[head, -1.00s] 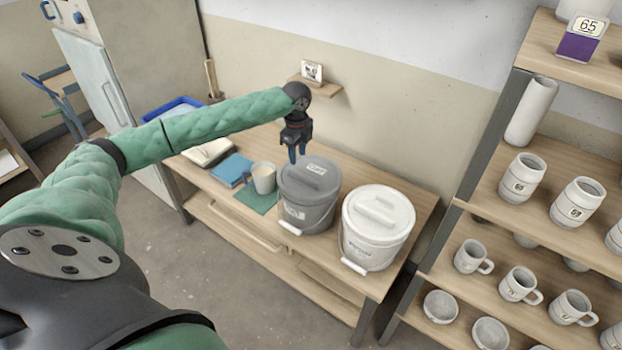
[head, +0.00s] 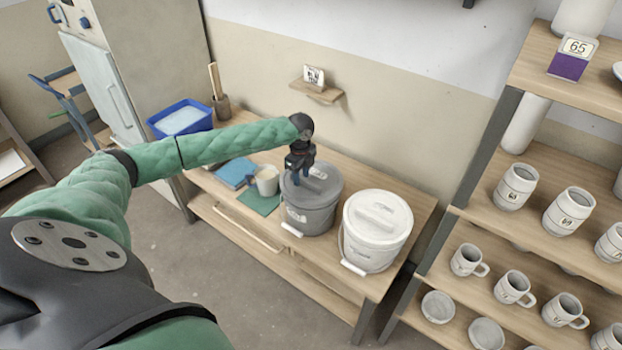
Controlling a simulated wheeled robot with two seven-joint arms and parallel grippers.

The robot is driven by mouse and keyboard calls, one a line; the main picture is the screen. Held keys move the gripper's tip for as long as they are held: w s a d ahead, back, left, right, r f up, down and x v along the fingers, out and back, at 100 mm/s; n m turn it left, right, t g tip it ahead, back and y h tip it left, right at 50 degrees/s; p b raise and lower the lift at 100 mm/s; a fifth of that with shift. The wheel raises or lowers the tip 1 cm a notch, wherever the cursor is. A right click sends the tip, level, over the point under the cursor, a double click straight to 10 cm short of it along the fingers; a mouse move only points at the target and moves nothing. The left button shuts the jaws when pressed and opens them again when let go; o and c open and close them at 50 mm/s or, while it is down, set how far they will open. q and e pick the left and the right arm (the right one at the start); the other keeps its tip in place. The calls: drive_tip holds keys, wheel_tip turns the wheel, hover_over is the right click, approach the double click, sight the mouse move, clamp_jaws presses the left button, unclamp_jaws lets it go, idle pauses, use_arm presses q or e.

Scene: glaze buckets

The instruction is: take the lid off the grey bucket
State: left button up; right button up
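The grey bucket (head: 308,217) stands upright on the wooden bench, with its grey lid (head: 325,186) on top. The lid has a raised grip bar and a pale label. My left gripper (head: 298,181) points down at the left part of the lid, beside or over the grip bar. Its dark blue fingertips are at about lid height. They are small and partly merge with the lid, so I cannot tell whether they touch it or are closed on the bar. My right gripper is out of view.
A white lidded bucket (head: 376,235) stands close on the right. A cream mug (head: 267,181), green mat (head: 257,204) and blue book (head: 236,172) lie left on the bench (head: 345,280). A shelf of mugs (head: 545,165) stands right. The wall above is mostly clear.

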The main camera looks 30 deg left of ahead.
use_arm(q)
drive_tip(key=shift+f, duration=0.4)
drive_tip(key=shift+f, duration=0.15)
clamp_jaws()
